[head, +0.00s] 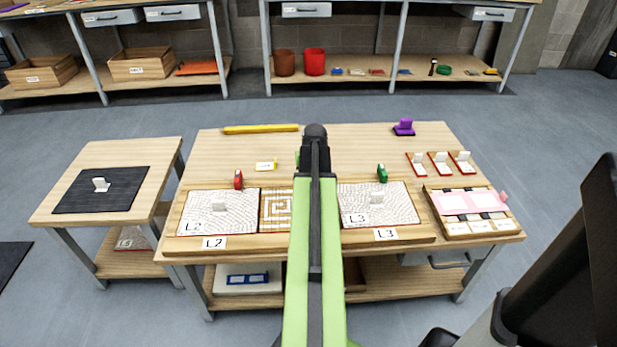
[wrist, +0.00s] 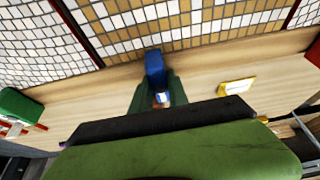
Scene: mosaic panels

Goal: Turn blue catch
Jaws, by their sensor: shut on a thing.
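The blue catch (wrist: 154,68) shows in the wrist view at the edge of the wooden frame, beside the tiled panel. My gripper (wrist: 158,92) is shut on it, with a green finger on each side. The catch's lower part is partly hidden between the fingers. In the head view my own arm hides the blue catch and most of the gripper. The middle panel (head: 274,211) with a tan and white pattern is partly covered by my arm.
A red catch (head: 238,179) and a green catch (head: 382,173) stand along the frame's back edge, left and right of my arm. A purple object (head: 404,127) stands at the back right.

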